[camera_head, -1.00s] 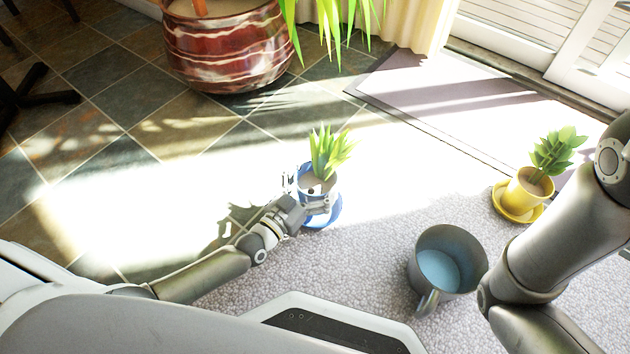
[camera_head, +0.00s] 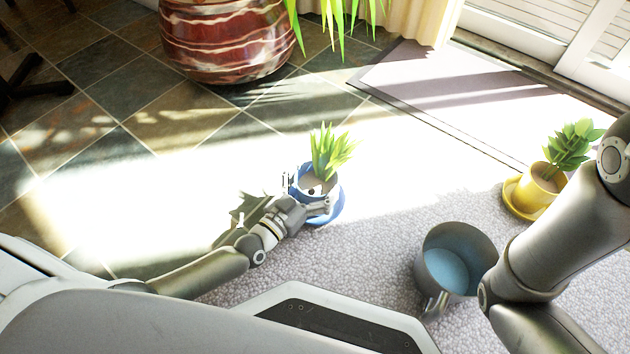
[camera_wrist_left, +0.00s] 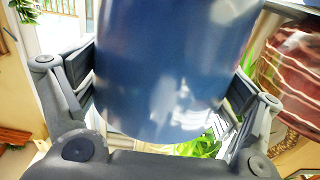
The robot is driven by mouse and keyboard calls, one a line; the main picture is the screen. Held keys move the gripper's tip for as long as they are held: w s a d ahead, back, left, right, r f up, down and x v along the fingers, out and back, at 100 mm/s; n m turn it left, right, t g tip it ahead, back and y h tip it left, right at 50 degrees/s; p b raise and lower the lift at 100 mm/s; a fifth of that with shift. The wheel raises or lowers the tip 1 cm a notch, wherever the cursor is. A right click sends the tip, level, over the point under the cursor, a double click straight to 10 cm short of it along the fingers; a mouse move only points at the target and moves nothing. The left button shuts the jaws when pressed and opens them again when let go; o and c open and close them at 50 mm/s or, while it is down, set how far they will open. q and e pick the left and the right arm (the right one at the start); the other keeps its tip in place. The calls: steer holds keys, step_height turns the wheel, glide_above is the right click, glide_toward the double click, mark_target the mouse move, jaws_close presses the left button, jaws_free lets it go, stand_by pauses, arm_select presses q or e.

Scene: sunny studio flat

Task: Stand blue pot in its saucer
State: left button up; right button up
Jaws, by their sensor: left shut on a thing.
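The blue pot (camera_head: 311,186), with a spiky green plant (camera_head: 328,155), is upright in the grasp of my left gripper (camera_head: 310,203). The gripper is shut on its side. In the left wrist view the pot's glossy blue wall (camera_wrist_left: 175,65) fills the space between the two fingers. The blue saucer (camera_head: 340,208) is on the floor directly under the pot, its rim showing at the right and front. The pot's base is hidden, so I cannot tell whether it touches the saucer. My right gripper is outside the views.
A grey watering can or bucket (camera_head: 436,272), blue inside, stands on the pale rug (camera_head: 385,240). A yellow pot (camera_head: 543,182) with a plant stands in a yellow saucer (camera_head: 517,201) near my right arm. A large red-banded planter (camera_head: 225,45) stands behind on the tiles.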

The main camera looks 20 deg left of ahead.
arm_select(q)
steer(key=o, duration=1.7)
steer(key=shift+c, duration=0.2)
steer(key=shift+r, duration=0.1)
steer(key=shift+s+a+p, duration=0.15)
steer(key=shift+s+p, duration=0.15)
steer(key=shift+p, duration=0.05)
steer(key=p+v, duration=0.5)
steer(key=v, duration=0.6)
steer(key=shift+s, duration=0.2)
